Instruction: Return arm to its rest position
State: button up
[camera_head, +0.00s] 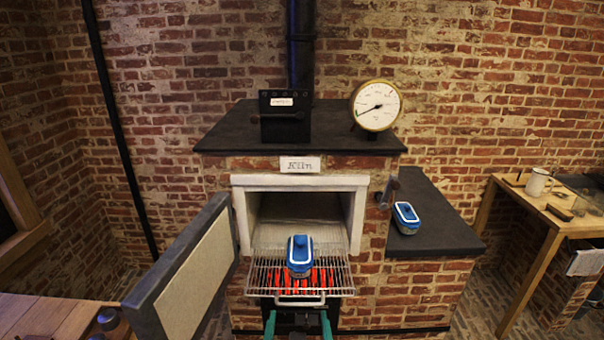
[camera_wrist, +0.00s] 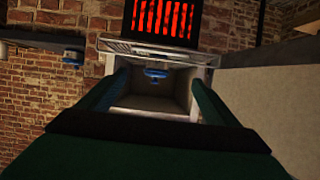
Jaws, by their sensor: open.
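My gripper (camera_head: 298,322) shows at the bottom of the head view, its two green fingers apart with nothing between them. It is in front of and below the pulled-out wire rack. In the wrist view my gripper's fingers (camera_wrist: 158,88) spread left and right, framing the kiln opening.
The kiln door (camera_head: 190,270) hangs open to the left. Red glowing bars (camera_head: 318,277) show beneath the rack. A round gauge (camera_head: 377,105) and a black box (camera_head: 285,116) are on the kiln top. A wooden table (camera_head: 560,215) with a mug is at right.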

jog(key=s+f, duration=1.4)
jog(key=s+t, duration=0.1)
jog(key=s, duration=2.2)
jog(key=shift+d+r+t, duration=0.25)
jog(key=shift+d+t, duration=0.15)
jog(key=shift+d, duration=0.05)
jog(key=shift+w, duration=0.1)
